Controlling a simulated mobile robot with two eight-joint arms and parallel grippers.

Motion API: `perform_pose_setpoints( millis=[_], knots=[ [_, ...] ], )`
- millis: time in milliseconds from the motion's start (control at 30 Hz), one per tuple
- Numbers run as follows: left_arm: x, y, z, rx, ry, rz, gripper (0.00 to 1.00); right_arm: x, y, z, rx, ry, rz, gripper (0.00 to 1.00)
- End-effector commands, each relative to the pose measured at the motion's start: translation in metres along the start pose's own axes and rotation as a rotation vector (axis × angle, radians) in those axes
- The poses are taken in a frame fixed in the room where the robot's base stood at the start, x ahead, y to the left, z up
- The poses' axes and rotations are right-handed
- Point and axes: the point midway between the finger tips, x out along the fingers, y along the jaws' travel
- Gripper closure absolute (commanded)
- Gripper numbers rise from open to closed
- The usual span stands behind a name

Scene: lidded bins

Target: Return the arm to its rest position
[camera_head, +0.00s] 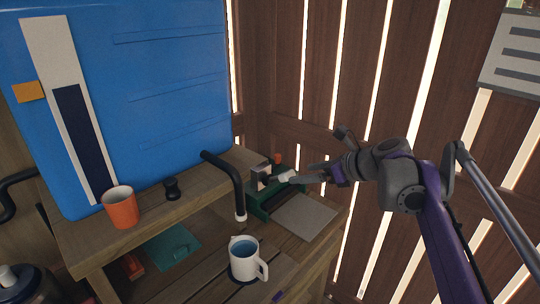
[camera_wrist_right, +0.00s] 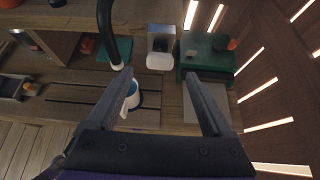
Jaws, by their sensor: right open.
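My right gripper (camera_head: 308,174) is at the end of the purple and grey arm (camera_head: 432,215) that comes in from the right. In the right wrist view, its two dark fingers (camera_wrist_right: 158,76) are spread wide apart with nothing held between them. A grey box with a white end (camera_wrist_right: 161,48) lies beyond the fingertips; in the head view the white end (camera_head: 287,176) shows close to the fingertips, and I cannot tell if they touch. My left gripper is not in view.
A blue tank (camera_head: 170,70) stands on a wooden shelf beside an orange cup (camera_head: 120,208). A black spout (camera_head: 232,180) hangs above a white mug (camera_head: 244,262) with blue contents. A green device (camera_head: 259,204) with a grey plate (camera_head: 305,217) sits near the slatted wall (camera_head: 300,60).

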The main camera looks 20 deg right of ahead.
Motion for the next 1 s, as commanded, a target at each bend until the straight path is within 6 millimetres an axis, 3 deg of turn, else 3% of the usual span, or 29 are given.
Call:
perform_pose_setpoints(
  millis=[167, 267, 333, 500, 600, 700, 833, 1000],
  knots=[
    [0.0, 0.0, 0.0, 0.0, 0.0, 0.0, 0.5, 0.002, 0.003, -0.002, -0.017, 0.006, 0.003, 0.15],
    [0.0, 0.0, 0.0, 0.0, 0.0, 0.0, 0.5, 0.009, 0.023, -0.015, -0.132, 0.046, 0.024, 0.15],
    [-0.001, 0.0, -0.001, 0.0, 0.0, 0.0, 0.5, 0.019, 0.05, -0.035, -0.305, 0.101, 0.055, 0.15],
    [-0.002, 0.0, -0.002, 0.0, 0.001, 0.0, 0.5, 0.037, 0.141, -0.119, -0.996, 0.265, 0.216, 0.15],
    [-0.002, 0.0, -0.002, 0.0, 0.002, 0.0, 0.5, 0.037, 0.185, -0.176, -1.456, 0.331, 0.347, 0.15],
    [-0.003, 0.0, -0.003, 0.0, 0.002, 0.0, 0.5, 0.032, 0.218, -0.23, -1.893, 0.368, 0.484, 0.15],
    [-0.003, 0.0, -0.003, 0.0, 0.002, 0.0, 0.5, 0.024, 0.241, -0.283, -2.348, 0.383, 0.641, 0.15],
    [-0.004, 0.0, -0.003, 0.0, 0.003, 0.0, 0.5, 0.017, 0.251, -0.317, -2.666, 0.383, 0.764, 0.15]
  ],
)
